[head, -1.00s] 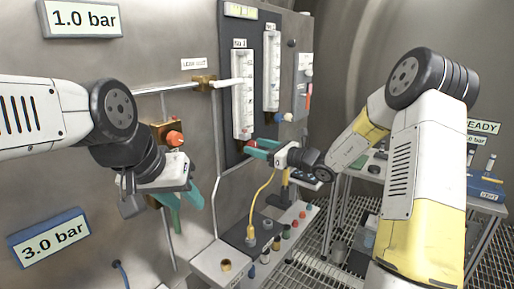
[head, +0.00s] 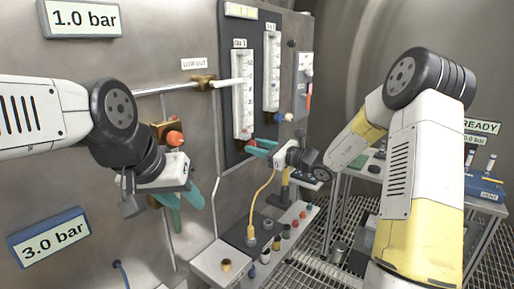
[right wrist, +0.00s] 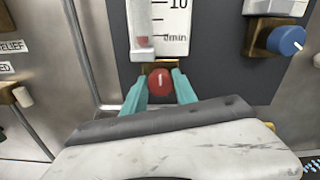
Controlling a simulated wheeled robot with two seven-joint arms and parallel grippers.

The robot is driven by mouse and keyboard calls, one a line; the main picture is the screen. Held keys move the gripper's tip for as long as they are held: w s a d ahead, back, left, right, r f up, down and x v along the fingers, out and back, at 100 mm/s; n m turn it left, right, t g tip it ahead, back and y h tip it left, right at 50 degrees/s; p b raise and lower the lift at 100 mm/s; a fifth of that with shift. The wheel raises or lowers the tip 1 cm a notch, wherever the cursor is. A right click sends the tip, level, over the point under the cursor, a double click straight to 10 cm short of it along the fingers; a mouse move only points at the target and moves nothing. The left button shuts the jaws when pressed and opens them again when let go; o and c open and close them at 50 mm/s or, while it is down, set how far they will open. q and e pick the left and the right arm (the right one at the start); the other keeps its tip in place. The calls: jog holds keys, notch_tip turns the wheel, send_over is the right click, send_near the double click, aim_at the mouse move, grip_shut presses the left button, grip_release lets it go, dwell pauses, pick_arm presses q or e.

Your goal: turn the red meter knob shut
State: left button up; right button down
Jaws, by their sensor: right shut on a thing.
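The red meter knob (right wrist: 160,81) sits at the foot of the left flow meter tube (head: 242,95), on the dark panel. My right gripper (right wrist: 160,88) has its teal fingers on both sides of the knob and is shut on it. In the head view the right gripper (head: 260,147) reaches in from the right and mostly hides the knob. A white mark shows on the knob's face in the right wrist view. My left gripper (head: 186,208) hangs by the wall at the left, its teal fingers apart, with nothing seen between them.
A second meter (head: 271,75) with a blue knob (right wrist: 287,40) stands to the right. An orange-red knob (head: 174,139) on a brass block is above my left gripper. A yellow hose (head: 264,203) hangs below the panel. A side table (head: 370,167) stands at right.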

jog(key=c, duration=1)
grip_release()
jog(key=shift+o, duration=0.2)
jog(key=shift+d, duration=0.1)
jog(key=v, duration=0.7)
jog(key=shift+s+d, duration=0.25)
